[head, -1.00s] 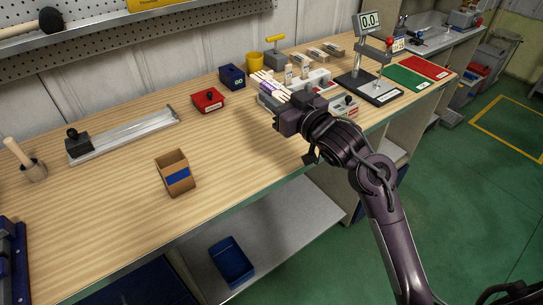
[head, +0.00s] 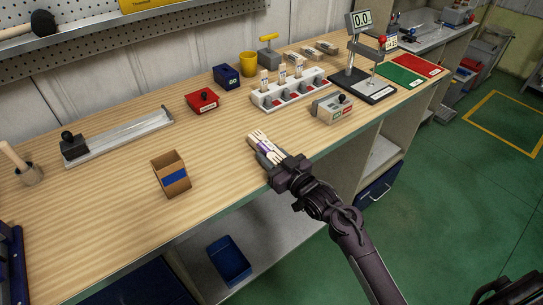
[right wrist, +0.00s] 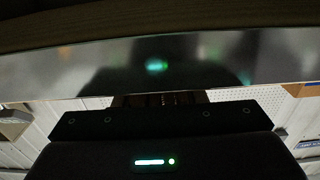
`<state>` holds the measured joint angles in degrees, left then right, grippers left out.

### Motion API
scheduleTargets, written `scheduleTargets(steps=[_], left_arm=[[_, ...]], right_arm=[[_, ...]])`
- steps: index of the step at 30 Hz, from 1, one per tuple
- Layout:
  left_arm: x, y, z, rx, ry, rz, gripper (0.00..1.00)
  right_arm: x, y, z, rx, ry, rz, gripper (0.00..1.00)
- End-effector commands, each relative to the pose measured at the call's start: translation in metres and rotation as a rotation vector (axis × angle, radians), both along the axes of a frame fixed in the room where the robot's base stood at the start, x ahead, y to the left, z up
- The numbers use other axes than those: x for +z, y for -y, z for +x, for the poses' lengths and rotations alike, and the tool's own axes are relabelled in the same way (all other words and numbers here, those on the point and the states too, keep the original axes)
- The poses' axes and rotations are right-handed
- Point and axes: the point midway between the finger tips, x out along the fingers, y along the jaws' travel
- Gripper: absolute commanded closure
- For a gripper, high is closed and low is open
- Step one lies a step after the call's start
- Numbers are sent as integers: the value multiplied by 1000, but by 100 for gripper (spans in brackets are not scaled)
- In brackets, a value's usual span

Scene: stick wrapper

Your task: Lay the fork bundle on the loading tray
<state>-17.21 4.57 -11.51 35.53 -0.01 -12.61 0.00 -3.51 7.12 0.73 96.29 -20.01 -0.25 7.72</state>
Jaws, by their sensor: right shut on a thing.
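The fork bundle (head: 259,139) is a set of pale sticks with a purple band, in the head view at the front of the bench. My right gripper (head: 274,161) is shut on its near end, with the pale ends pointing away up-left. I cannot tell whether the bundle touches the bench top. A long shiny metal tray (head: 125,136), which looks like the loading tray, lies empty to the left, with a black knobbed block (head: 73,146) at its left end. The right wrist view shows a blurred reflective grey surface; the bundle is not clear there. My left gripper is not in view.
Bare bench lies between.

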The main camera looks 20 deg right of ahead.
Motion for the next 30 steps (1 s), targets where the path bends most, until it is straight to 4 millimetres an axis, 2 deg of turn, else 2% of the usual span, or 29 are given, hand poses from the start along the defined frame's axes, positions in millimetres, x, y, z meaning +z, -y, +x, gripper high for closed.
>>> scheduleTargets(steps=[14, 15, 20, 30], left_arm=[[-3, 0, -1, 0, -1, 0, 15], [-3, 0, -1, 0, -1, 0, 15], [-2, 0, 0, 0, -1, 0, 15], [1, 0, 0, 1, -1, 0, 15]], right_arm=[[-10, 0, 0, 0, 2, 1, 90], [-10, 0, 0, 0, 1, 0, 61], [-9, 0, 0, 0, 1, 0, 41], [-4, 0, 0, 0, 2, 1, 41]])
